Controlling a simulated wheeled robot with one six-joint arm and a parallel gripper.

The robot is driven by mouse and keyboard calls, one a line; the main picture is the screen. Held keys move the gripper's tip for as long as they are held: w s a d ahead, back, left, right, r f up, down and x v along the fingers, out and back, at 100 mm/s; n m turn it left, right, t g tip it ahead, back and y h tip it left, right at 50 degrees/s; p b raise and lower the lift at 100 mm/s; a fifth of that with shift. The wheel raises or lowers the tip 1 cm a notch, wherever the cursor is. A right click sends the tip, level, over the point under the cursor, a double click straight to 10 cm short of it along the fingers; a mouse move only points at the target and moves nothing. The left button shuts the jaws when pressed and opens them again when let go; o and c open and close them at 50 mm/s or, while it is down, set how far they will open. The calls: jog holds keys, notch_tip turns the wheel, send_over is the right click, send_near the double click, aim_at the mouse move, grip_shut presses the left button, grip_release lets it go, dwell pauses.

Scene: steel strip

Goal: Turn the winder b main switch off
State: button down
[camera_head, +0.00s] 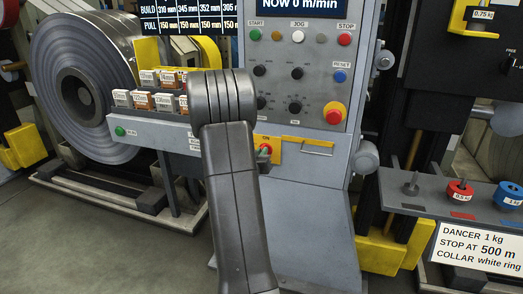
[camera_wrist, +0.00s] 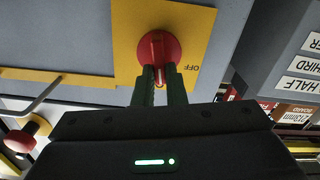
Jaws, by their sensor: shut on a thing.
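The main switch is a red rotary knob (camera_wrist: 160,47) on a yellow plate (camera_wrist: 128,22), seen close up in the wrist view. My gripper (camera_wrist: 160,78) has its two dark green fingers closed around the knob's grip, one on each side. A white mark shows on the grip between the fingers. The word OFF is printed on the plate to the right of the knob. In the head view the red knob (camera_head: 265,147) shows just right of my arm, below the word ON. My arm hides most of the gripper and part of the plate there.
The grey control panel (camera_head: 340,62) with buttons, knobs and a red emergency stop (camera_head: 334,113) rises above the switch. Labelled boxes (camera_head: 141,99) and a steel coil (camera_head: 75,90) are left; a shelf with weights (camera_head: 425,199) is right.

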jog(key=shift+w+a+f+n+p, duration=0.1)
jog(key=shift+a+f+n+p, duration=0.1)
jog(key=shift+n+p, duration=1.85)
jog(key=shift+s+a+f+n+p, duration=0.2)
jog(key=shift+n+p, duration=0.7)
jog(key=shift+n, duration=2.2)
jog(key=shift+w+a+f+n+p, duration=0.1)
jog(key=shift+w+f+n+p, duration=0.15)
jog(key=shift+n+p, duration=1.8)
jog(key=shift+n+b, duration=0.5)
jog(key=shift+n, duration=0.2)
jog(key=c, duration=1.5)
grip_release()
jog(key=v, duration=1.4)
